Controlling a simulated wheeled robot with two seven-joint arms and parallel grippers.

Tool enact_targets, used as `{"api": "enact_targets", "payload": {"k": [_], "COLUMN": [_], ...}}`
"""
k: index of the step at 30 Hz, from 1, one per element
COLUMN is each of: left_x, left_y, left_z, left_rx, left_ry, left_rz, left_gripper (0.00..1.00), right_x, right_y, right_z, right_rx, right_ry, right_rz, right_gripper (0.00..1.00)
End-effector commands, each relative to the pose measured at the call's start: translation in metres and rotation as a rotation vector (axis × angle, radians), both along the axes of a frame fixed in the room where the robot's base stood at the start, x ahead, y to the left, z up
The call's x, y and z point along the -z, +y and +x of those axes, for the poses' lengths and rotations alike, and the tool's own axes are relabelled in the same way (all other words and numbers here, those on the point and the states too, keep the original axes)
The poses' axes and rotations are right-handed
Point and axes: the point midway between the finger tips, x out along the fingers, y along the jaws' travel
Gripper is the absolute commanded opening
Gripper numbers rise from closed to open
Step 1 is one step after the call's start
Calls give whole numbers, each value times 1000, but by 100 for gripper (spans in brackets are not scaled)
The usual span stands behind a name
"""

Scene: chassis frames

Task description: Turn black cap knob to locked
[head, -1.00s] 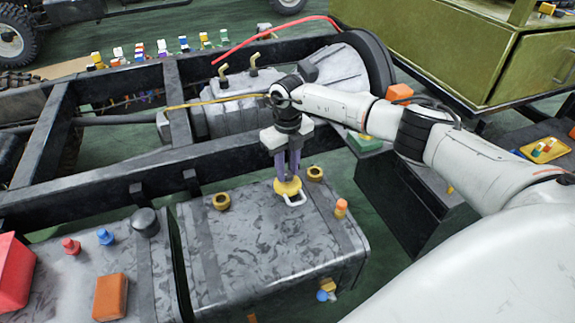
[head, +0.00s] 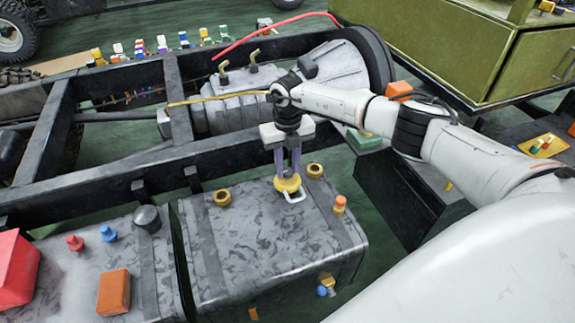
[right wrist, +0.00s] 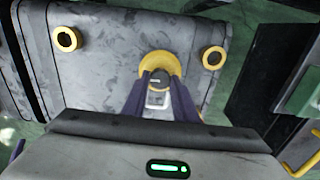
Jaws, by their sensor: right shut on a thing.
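My right gripper (head: 288,180) points down over the grey mottled tank (head: 240,265) with its purple fingers closed in. In the right wrist view its fingers (right wrist: 159,90) are shut on a small black knob (right wrist: 159,76) at the middle of a yellow round collar (right wrist: 157,64). The collar also shows in the head view (head: 287,185), on the tank top, with a pale loop (head: 295,196) at its near side. The fingers hide most of the knob in the head view. I cannot read any lock mark. My left gripper is out of view.
Two yellow rings (head: 222,197) (head: 315,170) flank the collar on the tank. An orange-topped fitting (head: 340,204) stands at its right. A dark round cap (head: 147,218) sits on the left box. The dark frame rail (head: 110,190) runs behind.

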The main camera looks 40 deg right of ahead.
Motion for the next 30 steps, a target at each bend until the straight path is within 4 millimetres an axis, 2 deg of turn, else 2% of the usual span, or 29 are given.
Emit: {"api": "enact_targets", "payload": {"k": [1, 2, 5, 13, 17, 30], "left_x": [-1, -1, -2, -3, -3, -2], "left_y": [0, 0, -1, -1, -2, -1], "left_z": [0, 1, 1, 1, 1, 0], "left_rx": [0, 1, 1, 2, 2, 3], "left_ry": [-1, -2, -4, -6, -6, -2], "left_rz": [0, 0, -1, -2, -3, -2], "left_gripper": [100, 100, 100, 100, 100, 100], "right_x": [0, 0, 0, -1, -9, -88], "right_y": [0, 0, 0, 0, 0, -1], "right_z": [0, 0, 0, 0, 1, 1], "right_rx": [3, 2, 2, 0, -1, 0], "right_ry": [-1, -1, -1, -1, -3, -3], "right_rz": [0, 0, 0, 0, 1, 1], "right_gripper": [3, 29, 45, 45, 45, 45]}}
